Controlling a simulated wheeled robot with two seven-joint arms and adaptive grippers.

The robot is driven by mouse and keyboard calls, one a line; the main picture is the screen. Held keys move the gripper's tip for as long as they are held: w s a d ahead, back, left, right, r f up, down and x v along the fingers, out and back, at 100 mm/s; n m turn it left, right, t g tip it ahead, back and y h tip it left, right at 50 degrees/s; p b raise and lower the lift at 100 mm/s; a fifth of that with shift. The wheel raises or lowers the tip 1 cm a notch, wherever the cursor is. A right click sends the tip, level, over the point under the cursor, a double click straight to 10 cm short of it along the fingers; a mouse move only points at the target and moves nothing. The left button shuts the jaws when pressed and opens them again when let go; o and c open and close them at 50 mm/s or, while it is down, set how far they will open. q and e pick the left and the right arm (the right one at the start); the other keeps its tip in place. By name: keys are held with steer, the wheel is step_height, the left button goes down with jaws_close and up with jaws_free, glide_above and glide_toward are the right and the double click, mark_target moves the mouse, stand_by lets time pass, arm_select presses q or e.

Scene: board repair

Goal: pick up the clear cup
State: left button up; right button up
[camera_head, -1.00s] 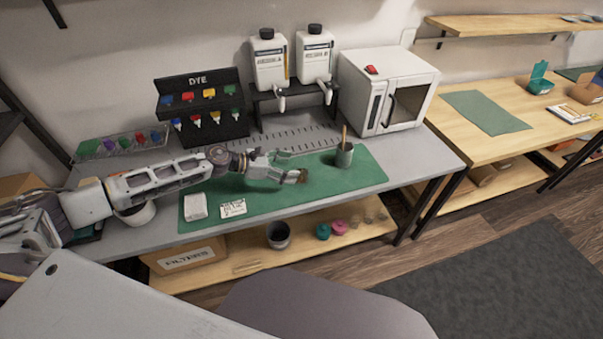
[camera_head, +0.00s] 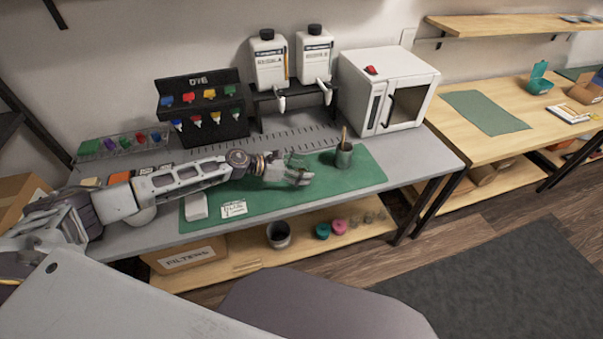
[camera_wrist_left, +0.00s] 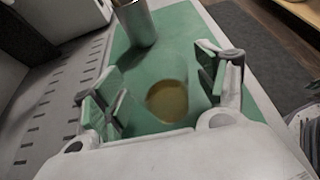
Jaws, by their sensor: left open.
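The clear cup (camera_wrist_left: 167,100) shows in the left wrist view as a see-through shape with a brownish-amber content, over the green mat (camera_wrist_left: 185,40). It lies between the two spread fingers of my left gripper (camera_wrist_left: 158,88). The fingers are open on either side of it; I cannot tell whether either touches it. In the head view my left gripper (camera_head: 298,170) is low over the mat, left of a grey-green cup (camera_head: 344,156) with a stick in it. The clear cup cannot be made out there. My right gripper is not in view.
A white box-like oven (camera_head: 385,90) stands at the back right. Two bottles (camera_head: 270,62) on a stand and a black dye rack (camera_head: 200,105) are behind. A white block (camera_head: 196,207) and a card (camera_head: 233,209) lie on the mat's left part.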

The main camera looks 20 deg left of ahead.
arm_select(q)
steer(key=c, duration=1.1)
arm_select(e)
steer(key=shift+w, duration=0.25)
arm_select(q)
steer(key=shift+r, duration=0.25)
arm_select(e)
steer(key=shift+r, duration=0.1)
